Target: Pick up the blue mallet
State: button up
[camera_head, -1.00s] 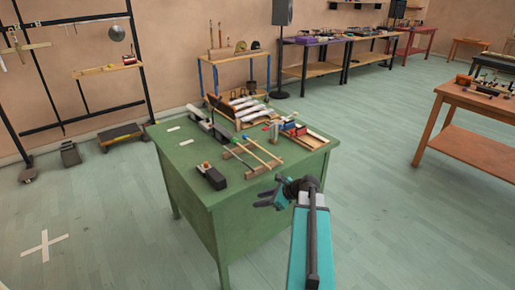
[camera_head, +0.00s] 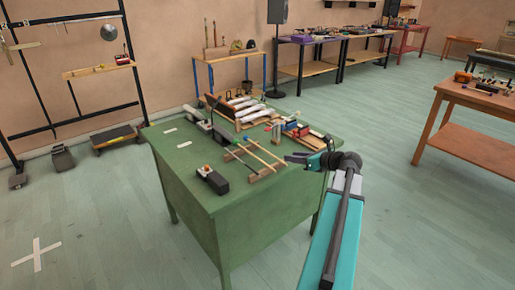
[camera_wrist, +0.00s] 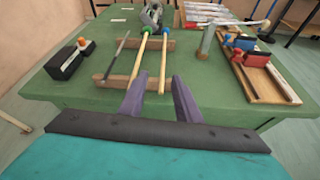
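Two pale wooden mallets lie side by side across a low wooden rack (camera_wrist: 118,80) on the green table. In the wrist view the right one, the blue mallet (camera_wrist: 164,58), has a small blue head at its far end. The left one (camera_wrist: 140,58) has a green-teal head. A thin dark stick (camera_wrist: 122,43) lies left of them. My gripper (camera_wrist: 160,88) is open and empty, its fingers apart at the near side of the rack, with the mallets' near ends between them in view. In the head view my gripper (camera_head: 290,159) is at the table's right side.
A black box (camera_wrist: 68,60) with an orange knob sits left of the rack. A wooden tray (camera_wrist: 262,84) with red and blue blocks lies right. White bars (camera_head: 238,106) lie at the back.

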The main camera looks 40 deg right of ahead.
aim_at(281, 160)
jog(key=shift+d, duration=0.1)
jog(key=x, duration=0.8)
jog(key=shift+w+d+f, duration=0.1)
jog(key=shift+d+f, duration=0.05)
jog(key=shift+f, duration=0.05)
jog(key=shift+x, duration=2.6)
jog(key=shift+d+f, duration=0.15)
grip_shut()
